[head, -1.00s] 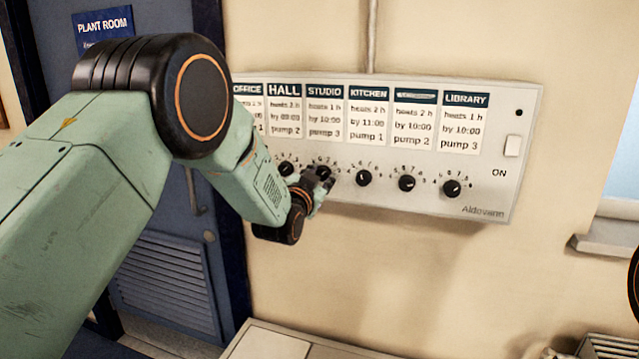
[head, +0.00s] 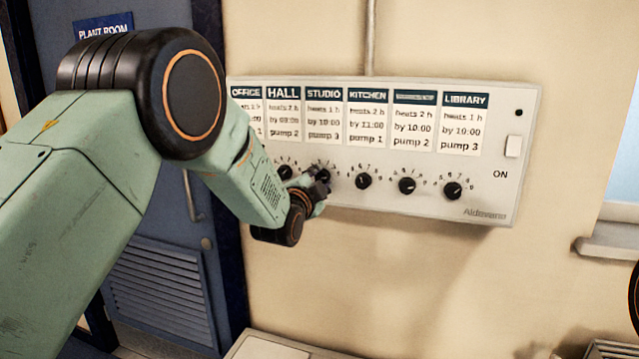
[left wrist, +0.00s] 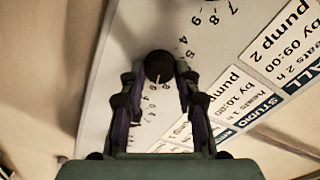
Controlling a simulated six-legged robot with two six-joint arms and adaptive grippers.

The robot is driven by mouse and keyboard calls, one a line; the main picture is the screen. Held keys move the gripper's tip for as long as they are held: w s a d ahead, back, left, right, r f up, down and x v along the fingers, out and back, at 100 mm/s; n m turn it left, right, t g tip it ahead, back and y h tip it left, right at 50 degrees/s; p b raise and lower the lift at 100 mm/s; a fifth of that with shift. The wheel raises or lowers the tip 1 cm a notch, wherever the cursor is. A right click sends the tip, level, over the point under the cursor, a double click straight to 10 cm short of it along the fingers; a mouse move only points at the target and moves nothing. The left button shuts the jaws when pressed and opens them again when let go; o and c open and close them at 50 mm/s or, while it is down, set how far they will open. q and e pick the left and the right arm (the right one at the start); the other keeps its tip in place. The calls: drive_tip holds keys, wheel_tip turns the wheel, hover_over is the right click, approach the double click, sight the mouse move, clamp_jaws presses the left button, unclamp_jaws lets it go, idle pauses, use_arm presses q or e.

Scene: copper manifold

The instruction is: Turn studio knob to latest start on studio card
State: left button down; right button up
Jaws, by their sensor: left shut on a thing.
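The studio card (head: 324,121) is on the white control panel (head: 440,207), in the head view. It reads heats 1 h, by 10:00, pump 3. The studio knob (head: 323,174) is under that card, partly hidden by my left gripper (head: 319,184). The left wrist view shows the black round knob (left wrist: 158,66) between the two fingertips of the left gripper (left wrist: 159,82), which is shut on it. A white pointer mark shows on the knob's face, but the numeral it faces is not clear. The studio card also shows in the left wrist view (left wrist: 240,99). My right gripper is out of view.
The hall knob (head: 285,172) and kitchen knob (head: 363,181) sit close on either side. More knobs follow to the right, with a white switch (head: 513,146) at the panel's end. A blue door (head: 160,255) stands left, a window sill (head: 608,247) right.

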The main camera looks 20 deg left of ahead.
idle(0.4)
use_arm(q)
drive_tip(key=c, duration=1)
unclamp_jaws()
drive_tip(key=shift+s, duration=0.1)
drive_tip(key=s, duration=1.2)
drive_tip(key=shift+a, duration=0.25)
drive_tip(key=shift+w, duration=0.1)
